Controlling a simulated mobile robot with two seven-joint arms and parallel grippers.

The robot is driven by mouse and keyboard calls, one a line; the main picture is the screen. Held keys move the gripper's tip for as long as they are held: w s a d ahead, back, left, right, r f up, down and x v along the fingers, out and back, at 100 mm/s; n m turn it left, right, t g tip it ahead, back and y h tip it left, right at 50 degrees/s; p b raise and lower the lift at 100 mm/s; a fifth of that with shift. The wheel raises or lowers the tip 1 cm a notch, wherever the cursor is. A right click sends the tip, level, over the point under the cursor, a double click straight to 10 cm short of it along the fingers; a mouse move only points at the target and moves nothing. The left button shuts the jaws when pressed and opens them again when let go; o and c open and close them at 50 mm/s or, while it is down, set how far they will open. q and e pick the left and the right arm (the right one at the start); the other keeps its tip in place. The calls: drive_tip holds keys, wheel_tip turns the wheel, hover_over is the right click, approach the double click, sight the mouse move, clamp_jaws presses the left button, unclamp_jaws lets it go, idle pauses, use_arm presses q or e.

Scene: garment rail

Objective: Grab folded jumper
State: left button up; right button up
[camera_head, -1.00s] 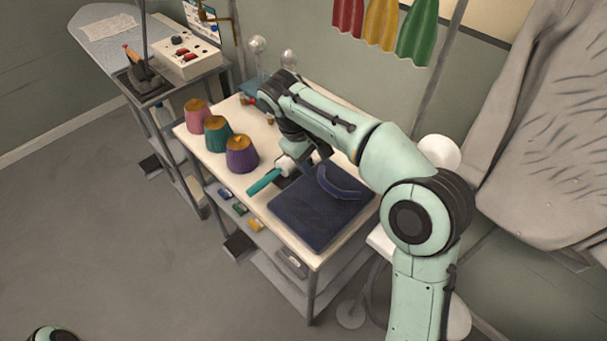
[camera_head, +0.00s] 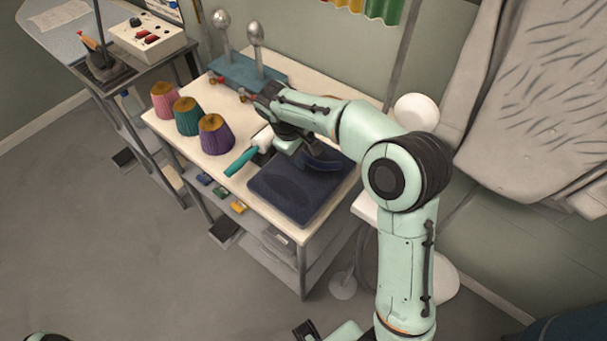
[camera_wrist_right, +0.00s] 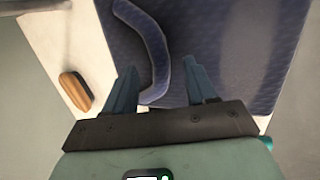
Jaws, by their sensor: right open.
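The folded jumper (camera_head: 285,190) is a flat dark navy square near the front right of the white table (camera_head: 300,233). A curved raised navy strip lies at its far side. My right gripper (camera_wrist_right: 160,68) is open, with its two blue-grey fingers apart over the jumper, which also shows in the right wrist view (camera_wrist_right: 250,50). The curved strip passes between or just beyond the fingers. I cannot tell whether the fingertips touch the cloth. In the head view the right wrist hides part of the jumper's far edge and the fingertips.
A roller with a teal handle (camera_head: 242,161) lies beside the jumper. Pink, teal and purple cones (camera_head: 215,135) stand at the table's left. A blue stand with metal knobs (camera_head: 245,72) is at the back. A grey garment (camera_head: 535,90) hangs at right.

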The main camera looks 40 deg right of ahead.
drive_tip(key=shift+x, duration=0.95)
clamp_jaws()
drive_tip(key=shift+r, duration=0.1)
idle(0.5)
